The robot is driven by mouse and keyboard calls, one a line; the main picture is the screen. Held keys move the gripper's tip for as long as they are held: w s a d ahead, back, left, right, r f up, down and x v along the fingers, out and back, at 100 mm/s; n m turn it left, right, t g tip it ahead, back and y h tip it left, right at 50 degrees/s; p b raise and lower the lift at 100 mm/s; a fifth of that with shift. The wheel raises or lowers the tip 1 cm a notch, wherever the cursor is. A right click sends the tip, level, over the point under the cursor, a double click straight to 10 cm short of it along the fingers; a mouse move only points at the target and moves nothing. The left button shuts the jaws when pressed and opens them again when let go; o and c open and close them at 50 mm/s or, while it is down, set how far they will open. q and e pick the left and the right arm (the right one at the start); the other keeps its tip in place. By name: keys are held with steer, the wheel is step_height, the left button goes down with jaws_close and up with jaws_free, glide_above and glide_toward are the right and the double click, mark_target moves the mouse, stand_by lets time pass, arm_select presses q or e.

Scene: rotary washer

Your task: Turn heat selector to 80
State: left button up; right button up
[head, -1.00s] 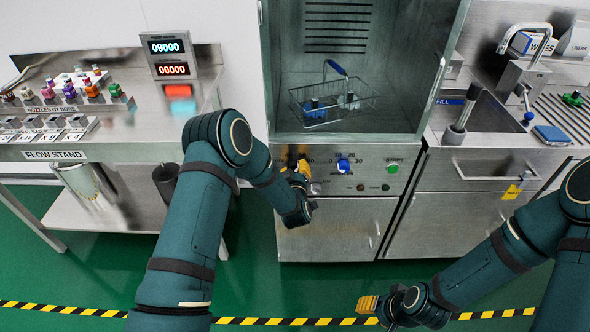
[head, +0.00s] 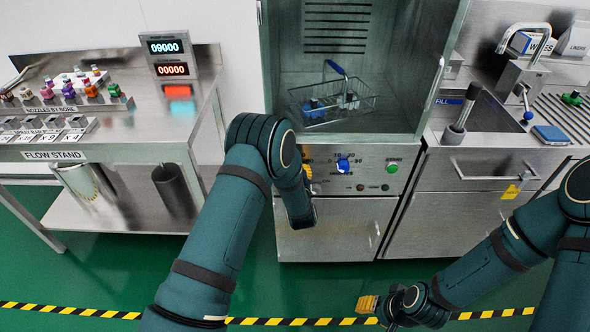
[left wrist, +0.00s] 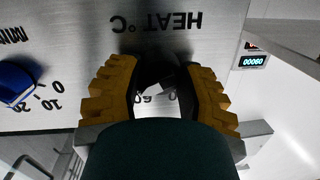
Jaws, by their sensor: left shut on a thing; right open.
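The heat selector is a dark knob (left wrist: 158,74) under the "HEAT °C" lettering (left wrist: 157,22), which reads upside down in the left wrist view. The orange fingers of my left gripper (left wrist: 162,92) are closed around its two sides. Part of the dial scale shows between the fingers, but the pointer and set value cannot be read. In the head view my left gripper (head: 307,170) is at the washer's control panel, and my arm hides the selector. My right gripper (head: 367,304) is open and empty, low above the floor.
A blue minutes knob (head: 343,165) and a green start button (head: 392,167) sit right of the selector. A wire basket (head: 350,108) stands in the open washer chamber. The flow stand table (head: 150,145) is at left, a sink (head: 490,115) at right.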

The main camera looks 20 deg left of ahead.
arm_select(q)
steer(key=shift+w+r, duration=0.1)
steer(key=shift+r, duration=0.05)
stand_by(0.3)
steer(key=o, duration=1.2)
steer(key=shift+s+d, duration=0.2)
steer(key=shift+s, duration=0.25)
steer(key=v, duration=1.1)
steer(key=shift+d, duration=0.1)
